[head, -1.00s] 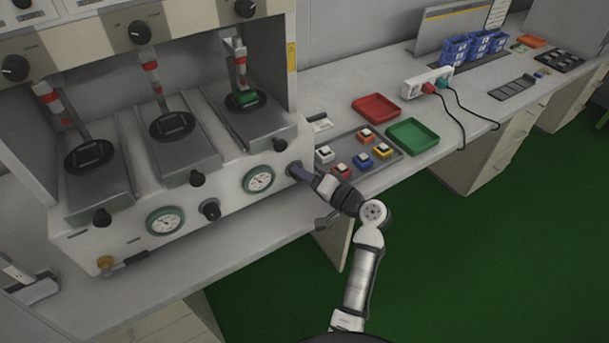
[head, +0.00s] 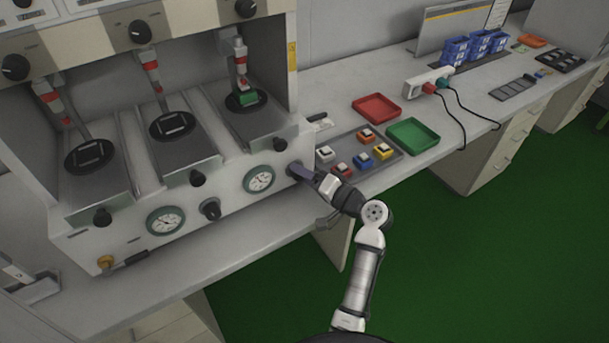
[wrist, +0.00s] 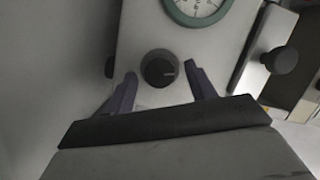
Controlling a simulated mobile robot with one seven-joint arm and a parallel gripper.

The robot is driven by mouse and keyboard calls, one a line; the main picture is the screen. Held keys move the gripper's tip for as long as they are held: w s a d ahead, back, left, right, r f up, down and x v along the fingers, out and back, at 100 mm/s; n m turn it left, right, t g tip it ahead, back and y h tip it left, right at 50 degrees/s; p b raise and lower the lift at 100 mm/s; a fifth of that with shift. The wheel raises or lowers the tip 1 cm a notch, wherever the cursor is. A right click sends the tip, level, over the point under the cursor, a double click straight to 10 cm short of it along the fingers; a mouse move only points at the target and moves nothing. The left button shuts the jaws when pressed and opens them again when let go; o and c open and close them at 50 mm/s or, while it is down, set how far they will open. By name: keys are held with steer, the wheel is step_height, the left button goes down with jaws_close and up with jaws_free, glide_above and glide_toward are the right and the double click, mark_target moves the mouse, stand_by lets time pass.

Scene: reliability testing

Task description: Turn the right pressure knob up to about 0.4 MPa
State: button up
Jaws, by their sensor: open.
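The right pressure knob (wrist: 159,68) is a round black knob on the white front panel. A short pale mark shows on the right of its face in the wrist view. My gripper (wrist: 165,82) is open, with one purple finger on each side of the knob and visible gaps between. In the head view my gripper (head: 299,171) reaches the panel's right end and largely hides this knob. The right pressure gauge (head: 260,179) has a white dial and green rim; it is partly cut off in the wrist view (wrist: 197,6). Its reading is too small to tell.
A left gauge (head: 165,221) and its knob (head: 210,210) are further left on the panel. Another black knob (wrist: 281,60) sticks out at the right of the wrist view.

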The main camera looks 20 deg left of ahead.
steer(key=b+v, duration=0.3)
steer(key=v, duration=1)
steer(key=shift+d, duration=0.25)
